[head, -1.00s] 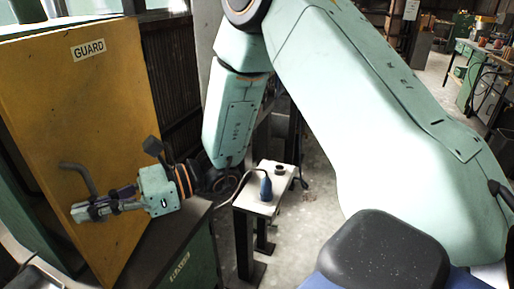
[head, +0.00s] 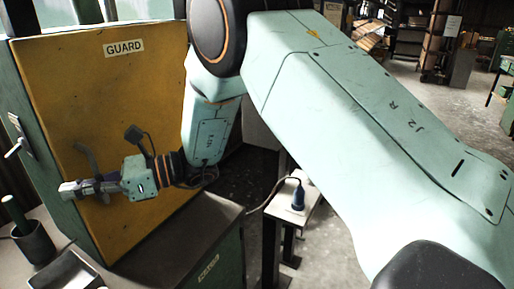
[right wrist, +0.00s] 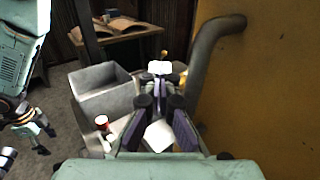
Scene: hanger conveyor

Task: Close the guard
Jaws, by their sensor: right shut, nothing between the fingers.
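The guard (head: 135,110) is a yellow panel with a white GUARD label, at the left in the head view. Its left edge lies along a green casing (head: 35,130), with no clear gap visible. A dark bent handle (head: 83,158) is on the guard's face; it also shows in the right wrist view (right wrist: 205,65). My right gripper (head: 68,189) is shut and empty, in front of the guard beside the lower part of the handle. In the right wrist view its fingers (right wrist: 160,85) are left of the handle, not around it. Contact with the guard cannot be told.
A grey bench top (head: 180,240) lies below the guard. A dark cup (head: 32,243) stands at the lower left. A small stand (head: 310,200) bears a blue plug-like item (head: 298,197). In the right wrist view a grey bin (right wrist: 100,95) stands at the left.

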